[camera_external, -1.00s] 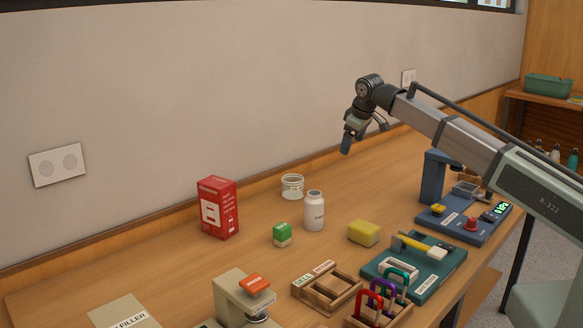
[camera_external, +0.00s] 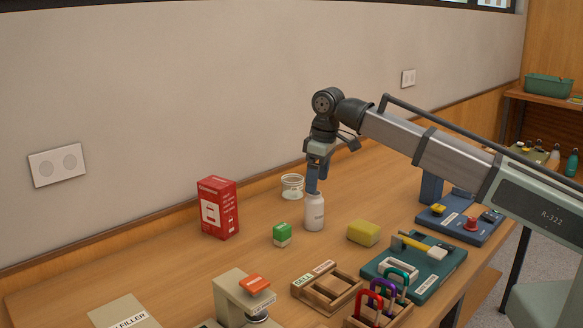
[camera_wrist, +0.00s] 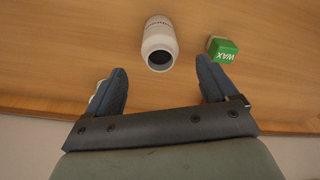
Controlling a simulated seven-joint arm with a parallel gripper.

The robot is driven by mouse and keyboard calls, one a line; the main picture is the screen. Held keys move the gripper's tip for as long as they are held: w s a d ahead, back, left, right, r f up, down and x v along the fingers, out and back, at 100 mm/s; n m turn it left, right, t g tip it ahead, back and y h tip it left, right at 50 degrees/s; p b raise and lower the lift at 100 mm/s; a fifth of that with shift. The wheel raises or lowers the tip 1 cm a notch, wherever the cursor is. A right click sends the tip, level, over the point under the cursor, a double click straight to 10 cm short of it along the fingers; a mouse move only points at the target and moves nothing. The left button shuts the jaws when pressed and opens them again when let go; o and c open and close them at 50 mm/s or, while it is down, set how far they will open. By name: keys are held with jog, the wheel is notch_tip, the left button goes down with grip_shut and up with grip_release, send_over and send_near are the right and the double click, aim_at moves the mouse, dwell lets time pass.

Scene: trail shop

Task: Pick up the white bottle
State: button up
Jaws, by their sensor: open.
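The white bottle (camera_external: 314,214) stands upright on the wooden table. In the wrist view the white bottle (camera_wrist: 160,40) shows its dark open mouth, just ahead of the gap between my fingers. My gripper (camera_external: 315,182) points down at the bottle's top, close to it; I cannot tell from the external view whether a finger touches it. In the wrist view my gripper (camera_wrist: 162,88) is open with its two blue fingers spread wide and nothing between them.
A green and white wax block (camera_external: 282,235) is left of the bottle, and a glass jar (camera_external: 292,187) stands behind. A red box (camera_external: 218,208) is further left. A yellow sponge (camera_external: 363,232) and a wooden tray (camera_external: 327,288) are to the right and front.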

aim_at(313, 207)
jog(key=shift+w+a+f, duration=0.1)
jog(key=shift+a+f, duration=0.05)
jog(key=shift+f, duration=1.45)
jog(key=shift+w+a+f, duration=0.1)
jog(key=shift+a+f, duration=0.05)
jog(key=shift+f, duration=1.4)
jog(key=shift+a+f, duration=0.15)
jog(key=shift+f, duration=1.45)
jog(key=c, duration=1.2)
jog(key=shift+c, duration=0.2)
jog(key=shift+r, duration=0.1)
